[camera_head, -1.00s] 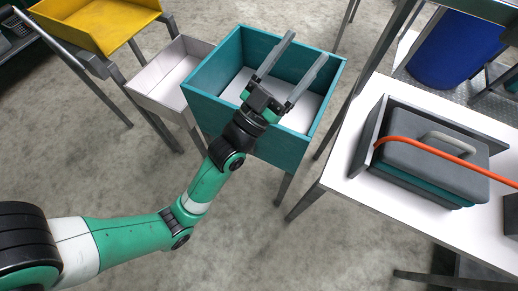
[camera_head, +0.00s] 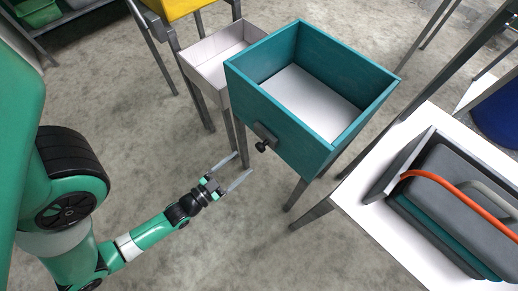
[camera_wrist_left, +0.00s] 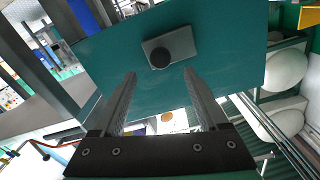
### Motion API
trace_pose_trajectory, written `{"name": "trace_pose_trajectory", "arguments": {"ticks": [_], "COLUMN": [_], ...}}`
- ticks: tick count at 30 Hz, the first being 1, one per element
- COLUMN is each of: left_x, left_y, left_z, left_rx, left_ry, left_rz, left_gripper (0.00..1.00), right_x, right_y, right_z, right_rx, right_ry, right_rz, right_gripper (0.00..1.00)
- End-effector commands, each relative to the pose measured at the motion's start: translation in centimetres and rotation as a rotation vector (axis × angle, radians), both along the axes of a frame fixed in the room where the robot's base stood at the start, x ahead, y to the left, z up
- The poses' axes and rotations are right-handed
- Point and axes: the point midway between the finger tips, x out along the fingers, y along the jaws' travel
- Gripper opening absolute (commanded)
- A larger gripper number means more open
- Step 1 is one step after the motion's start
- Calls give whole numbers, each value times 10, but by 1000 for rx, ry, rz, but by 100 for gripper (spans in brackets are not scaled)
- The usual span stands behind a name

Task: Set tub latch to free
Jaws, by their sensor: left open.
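The teal tub (camera_head: 345,134) is an open box with a white floor, standing on metal legs right of centre in the head view. On its front face is the latch, a grey plate (camera_head: 263,133) with a black knob (camera_head: 261,146). My left gripper (camera_head: 242,163) is open and empty, below and in front of the latch. In the left wrist view the plate (camera_wrist_left: 180,41) and round knob (camera_wrist_left: 159,59) show ahead, between and beyond the open fingers (camera_wrist_left: 160,73). The gripper is apart from the knob. My right gripper is not in view.
A whitish shallow tray (camera_head: 218,48) stands left of the tub, with a yellow bin (camera_head: 180,8) behind. At right, a white table (camera_head: 362,205) carries a grey-lidded case (camera_head: 455,200) with an orange bar (camera_head: 455,187). Grey floor in front of the tub is clear.

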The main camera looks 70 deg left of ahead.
Motion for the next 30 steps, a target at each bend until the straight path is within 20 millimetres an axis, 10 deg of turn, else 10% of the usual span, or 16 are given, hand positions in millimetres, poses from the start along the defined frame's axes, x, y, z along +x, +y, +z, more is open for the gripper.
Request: {"name": "trace_pose_trajectory", "arguments": {"ticks": [12, 23, 30], "left_x": [75, 83, 83], "left_y": [39, 43, 43], "left_z": [-2, 0, 0], "left_rx": [3, 2, 2], "left_ry": [0, 3, 3], "left_rz": [6, 6, 6], "left_gripper": [76, 76, 35], "right_x": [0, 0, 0], "right_y": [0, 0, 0], "right_z": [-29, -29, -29], "right_rx": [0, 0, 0], "right_ry": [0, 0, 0], "right_rz": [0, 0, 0], "right_gripper": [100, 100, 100]}}
